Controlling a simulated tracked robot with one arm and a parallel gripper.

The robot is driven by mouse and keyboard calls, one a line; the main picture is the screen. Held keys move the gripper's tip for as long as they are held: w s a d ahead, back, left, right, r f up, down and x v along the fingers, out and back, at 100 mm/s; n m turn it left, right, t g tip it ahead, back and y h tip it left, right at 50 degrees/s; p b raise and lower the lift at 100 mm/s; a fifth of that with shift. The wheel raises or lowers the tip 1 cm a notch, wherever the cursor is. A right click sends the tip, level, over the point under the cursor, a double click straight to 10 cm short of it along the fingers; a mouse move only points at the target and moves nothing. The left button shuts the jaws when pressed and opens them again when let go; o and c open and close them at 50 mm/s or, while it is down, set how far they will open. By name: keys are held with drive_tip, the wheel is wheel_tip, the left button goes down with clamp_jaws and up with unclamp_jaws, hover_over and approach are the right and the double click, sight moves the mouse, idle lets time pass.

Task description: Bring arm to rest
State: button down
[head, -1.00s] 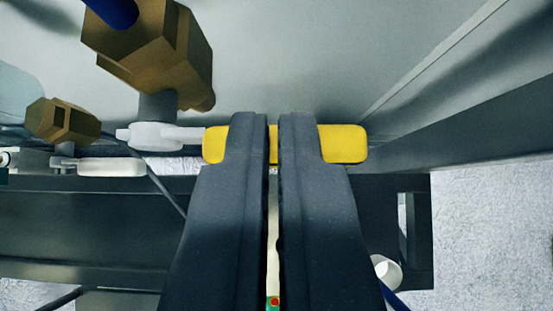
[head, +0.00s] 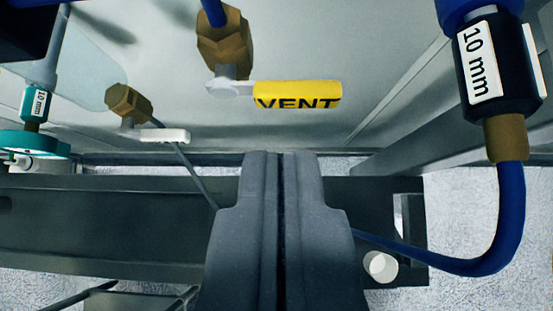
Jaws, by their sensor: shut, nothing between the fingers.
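My gripper (head: 283,155) is in the lower middle of the head view. Its two dark fingers are shut together with nothing between them. A yellow handle marked VENT (head: 298,95) sits above the fingertips in the picture, on a brass valve (head: 225,42) with a blue hose at its top. The handle lies level, pointing right. The fingertips are apart from it, with a gap of grey panel showing between.
A black fitting labelled 10 mm (head: 508,65) with a looping blue hose (head: 512,215) is at the right. A smaller brass valve (head: 128,103) with a white handle (head: 165,135) and a teal fitting (head: 35,138) are at the left. A dark frame beam (head: 100,225) runs below.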

drive_tip(key=s+a+r+n+t+y+b, duration=0.1)
drive_tip(key=s+a+r+t+b, duration=0.2)
drive_tip(key=s+a, duration=0.5)
drive_tip(key=s+a+r+n+t+y+b, duration=0.1)
drive_tip(key=s+a+r+b, duration=0.4)
drive_tip(key=a, duration=0.8)
drive_tip(key=s+n+t, duration=0.1)
drive_tip(key=s+t, duration=0.1)
drive_tip(key=s, duration=0.1)
drive_tip(key=shift+a+r+b, duration=0.15)
drive_tip(key=shift+r+b, duration=0.05)
drive_tip(key=shift+b, duration=0.2)
drive_tip(key=shift+s, duration=0.1)
